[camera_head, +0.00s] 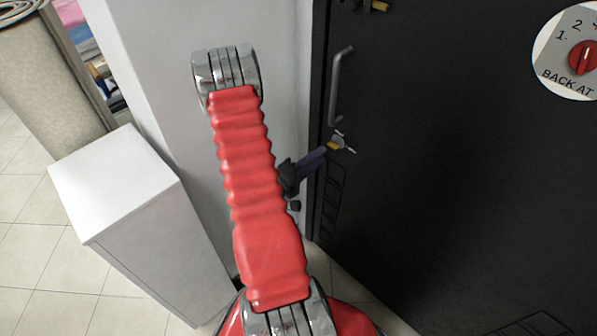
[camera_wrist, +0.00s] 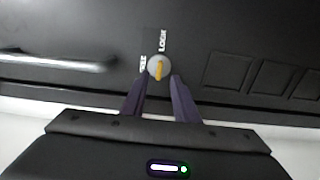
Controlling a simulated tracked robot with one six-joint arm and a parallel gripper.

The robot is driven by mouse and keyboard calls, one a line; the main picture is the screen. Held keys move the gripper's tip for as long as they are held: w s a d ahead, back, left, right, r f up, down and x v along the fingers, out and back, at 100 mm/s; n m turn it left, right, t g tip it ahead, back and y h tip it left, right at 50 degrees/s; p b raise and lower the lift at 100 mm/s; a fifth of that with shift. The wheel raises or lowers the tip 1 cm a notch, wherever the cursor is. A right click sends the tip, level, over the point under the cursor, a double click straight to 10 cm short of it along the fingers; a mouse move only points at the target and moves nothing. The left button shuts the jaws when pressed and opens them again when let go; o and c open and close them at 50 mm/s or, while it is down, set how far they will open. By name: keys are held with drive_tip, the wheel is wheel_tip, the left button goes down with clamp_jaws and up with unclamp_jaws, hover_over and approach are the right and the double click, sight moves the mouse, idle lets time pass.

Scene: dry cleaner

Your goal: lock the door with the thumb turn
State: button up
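The thumb turn (camera_head: 337,143) is on the dark door (camera_head: 450,170), below the bar handle. In the wrist view the thumb turn (camera_wrist: 159,67) is a round silver disc with a yellow lever, which stands upright in the picture. A dark label beside it reads "LOCK" on the right; the left word is hard to read. My gripper (camera_head: 324,151) has purple fingers close to the thumb turn. In the wrist view my gripper (camera_wrist: 159,79) is open, one finger on each side just below the lever, with nothing held. Whether the fingertips touch the disc cannot be told.
The bar handle (camera_head: 340,86) is above the thumb turn. Another brass fitting (camera_head: 379,6) is at the top of the door. A sign with a red dial (camera_head: 582,57) hangs upper right. A white cabinet (camera_head: 115,185) stands left, beside a white wall (camera_head: 160,60).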

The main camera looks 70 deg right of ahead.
drive_tip(key=v, duration=0.8)
drive_tip(key=shift+w, duration=0.15)
idle(0.5)
drive_tip(key=shift+f, duration=0.1)
